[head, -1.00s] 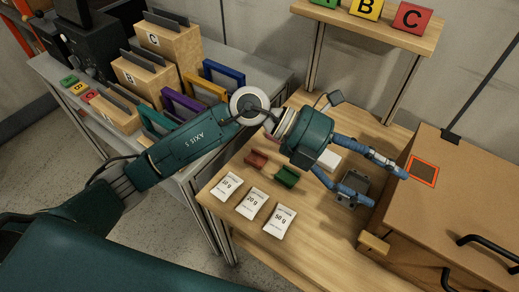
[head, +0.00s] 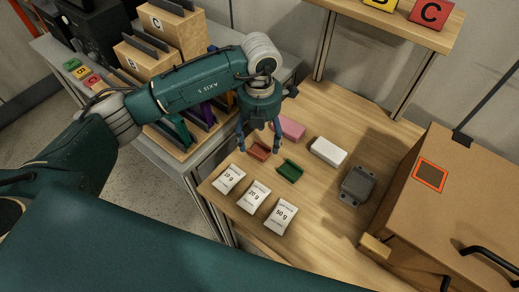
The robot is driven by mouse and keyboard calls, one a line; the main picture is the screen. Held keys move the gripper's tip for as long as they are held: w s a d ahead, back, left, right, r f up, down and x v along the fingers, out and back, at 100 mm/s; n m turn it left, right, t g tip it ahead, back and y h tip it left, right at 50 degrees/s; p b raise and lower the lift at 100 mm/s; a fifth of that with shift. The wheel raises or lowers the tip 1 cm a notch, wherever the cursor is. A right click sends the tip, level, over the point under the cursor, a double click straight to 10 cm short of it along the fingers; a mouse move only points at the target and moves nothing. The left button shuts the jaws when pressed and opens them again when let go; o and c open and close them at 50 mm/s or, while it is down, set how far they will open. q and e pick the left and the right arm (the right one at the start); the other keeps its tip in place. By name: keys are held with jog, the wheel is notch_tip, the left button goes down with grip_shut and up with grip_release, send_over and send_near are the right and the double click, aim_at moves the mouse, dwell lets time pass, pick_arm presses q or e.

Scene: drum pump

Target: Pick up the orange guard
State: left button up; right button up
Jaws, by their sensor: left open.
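The orange guard (head: 260,152), a small channel-shaped piece, lies on the wooden table. My left gripper (head: 259,147) is open and points down over it. One finger shows to the left of the guard and the other to its right. I cannot tell how far the fingertips are above the table, or whether they touch the guard. Nothing is held between the fingers. My right gripper is not in view.
A green channel piece (head: 290,171) lies close to the right, and a pink block (head: 292,128) behind. A white block (head: 328,151), a grey box (head: 357,186) and labelled weight packets (head: 253,197) are also on the table. A large brown box (head: 450,205) stands at right.

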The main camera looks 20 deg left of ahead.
aim_at(260, 151)
pick_arm(q)
jog(key=shift+w+f+p, duration=0.1)
jog(key=shift+f+p, duration=0.4)
jog(key=shift+f, duration=1.85)
jog(key=c, duration=1.1)
jog(key=shift+r, duration=0.1)
jog(key=shift+c, duration=0.2)
